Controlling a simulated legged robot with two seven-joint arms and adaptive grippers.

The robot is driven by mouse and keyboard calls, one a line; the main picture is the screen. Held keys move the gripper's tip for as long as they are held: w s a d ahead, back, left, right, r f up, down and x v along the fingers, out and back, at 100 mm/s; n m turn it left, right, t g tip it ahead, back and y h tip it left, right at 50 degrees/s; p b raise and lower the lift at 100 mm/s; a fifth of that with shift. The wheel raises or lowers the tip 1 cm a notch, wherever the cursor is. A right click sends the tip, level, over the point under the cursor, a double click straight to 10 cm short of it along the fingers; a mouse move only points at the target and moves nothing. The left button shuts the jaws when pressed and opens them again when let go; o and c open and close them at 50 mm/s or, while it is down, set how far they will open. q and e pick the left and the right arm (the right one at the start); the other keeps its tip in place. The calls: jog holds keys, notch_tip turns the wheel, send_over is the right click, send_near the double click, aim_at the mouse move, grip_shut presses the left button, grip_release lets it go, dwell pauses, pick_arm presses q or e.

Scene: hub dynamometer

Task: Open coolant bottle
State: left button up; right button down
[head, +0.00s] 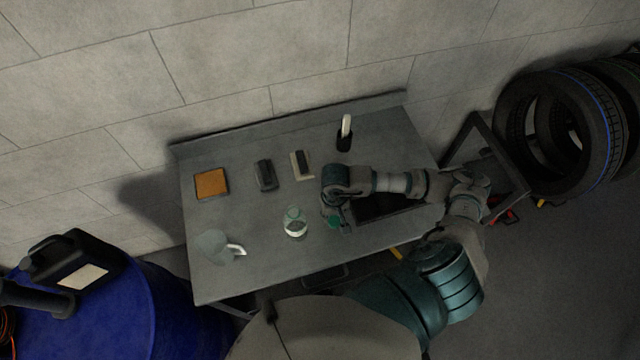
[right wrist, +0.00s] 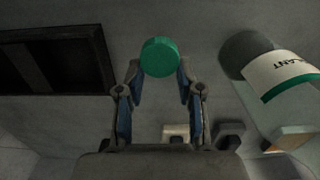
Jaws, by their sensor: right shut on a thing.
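The coolant bottle (head: 295,223) is a clear, pale bottle with a green band, standing on the grey workbench (head: 225,275). In the right wrist view the bottle (right wrist: 286,76) is at the right, with its lettered label showing and no cap on it. My right gripper (head: 337,214) is just right of the bottle, apart from it. It is shut on a round green cap (head: 334,222); in the right wrist view the cap (right wrist: 160,57) sits between the fingertips. My left gripper is not in view.
A clear jug (head: 213,247) with a white handle stands left of the bottle. An orange pad (head: 211,184), a dark block (head: 265,175), a pale-and-dark block (head: 301,165) and a black holder (head: 345,139) are farther back. A dark recess (head: 385,208) lies right of the gripper.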

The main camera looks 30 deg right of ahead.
jog(key=w+d, duration=0.1)
jog(key=w, duration=0.2)
jog(key=w+d+p, duration=0.1)
jog(key=w, duration=0.3)
jog(key=w+d+f, duration=0.1)
jog(key=w, duration=0.3)
jog(key=shift+d+p, duration=0.35)
jog(key=shift+d, duration=0.05)
jog(key=shift+d+f, duration=0.1)
jog(key=shift+d, duration=0.1)
jog(key=f, duration=0.1)
jog(key=f+p, duration=0.1)
jog(key=f, duration=0.1)
jog(key=shift+d+f, duration=0.2)
jog(key=shift+f, duration=0.05)
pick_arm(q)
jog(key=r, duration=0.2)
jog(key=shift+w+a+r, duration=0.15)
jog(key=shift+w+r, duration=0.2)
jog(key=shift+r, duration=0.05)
pick_arm(e)
jog(key=shift+w+a, duration=0.1)
jog(key=shift+a, duration=0.1)
